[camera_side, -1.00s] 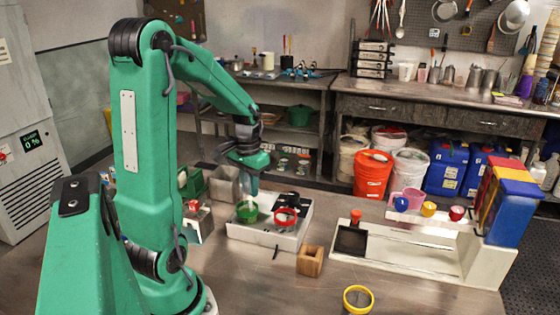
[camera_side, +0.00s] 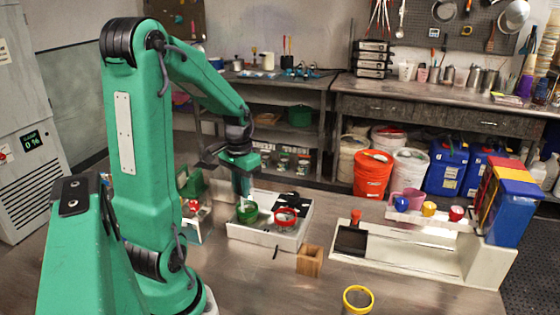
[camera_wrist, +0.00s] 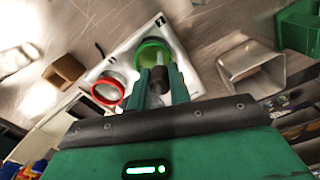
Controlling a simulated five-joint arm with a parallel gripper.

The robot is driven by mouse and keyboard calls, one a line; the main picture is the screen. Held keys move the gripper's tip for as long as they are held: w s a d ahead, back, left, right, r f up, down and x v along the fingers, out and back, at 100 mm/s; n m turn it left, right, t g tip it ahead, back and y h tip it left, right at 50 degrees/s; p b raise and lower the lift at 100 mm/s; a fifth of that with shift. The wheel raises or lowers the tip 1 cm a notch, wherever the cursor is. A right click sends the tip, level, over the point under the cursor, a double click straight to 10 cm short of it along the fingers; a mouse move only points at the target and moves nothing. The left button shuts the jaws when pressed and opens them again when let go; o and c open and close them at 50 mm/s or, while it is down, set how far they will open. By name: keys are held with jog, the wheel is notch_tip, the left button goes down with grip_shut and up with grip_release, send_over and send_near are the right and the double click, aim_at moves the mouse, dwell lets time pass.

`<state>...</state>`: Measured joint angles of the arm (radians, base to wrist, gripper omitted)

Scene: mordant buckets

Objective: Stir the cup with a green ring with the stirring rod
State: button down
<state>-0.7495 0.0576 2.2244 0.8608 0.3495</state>
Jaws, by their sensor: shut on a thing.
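The cup with a green ring (camera_side: 247,214) stands on a white tray (camera_side: 262,242); it also shows in the wrist view (camera_wrist: 140,55). My gripper (camera_side: 243,193) is directly above this cup. In the wrist view, my gripper (camera_wrist: 162,80) is shut on the stirring rod (camera_wrist: 159,75), gripping its dark handle. The rod's pale lower part lies within the green ring's outline and appears to reach into the cup. Its tip and the cup's contents cannot be made out. A cup with a red ring (camera_side: 286,218) stands close by on the same tray.
A wooden block with a hole (camera_side: 310,261) and a yellow-ringed cup (camera_side: 357,300) stand in front of the tray. A metal bin (camera_wrist: 270,80) and a green box (camera_wrist: 300,28) are beside the tray. A white rack (camera_side: 420,265) stands right. The table between is mostly clear.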

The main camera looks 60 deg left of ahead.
jog(key=shift+s+d, duration=0.15)
jog(key=shift+d, duration=0.45)
jog(key=shift+w+d, duration=0.45)
jog(key=shift+w, duration=0.1)
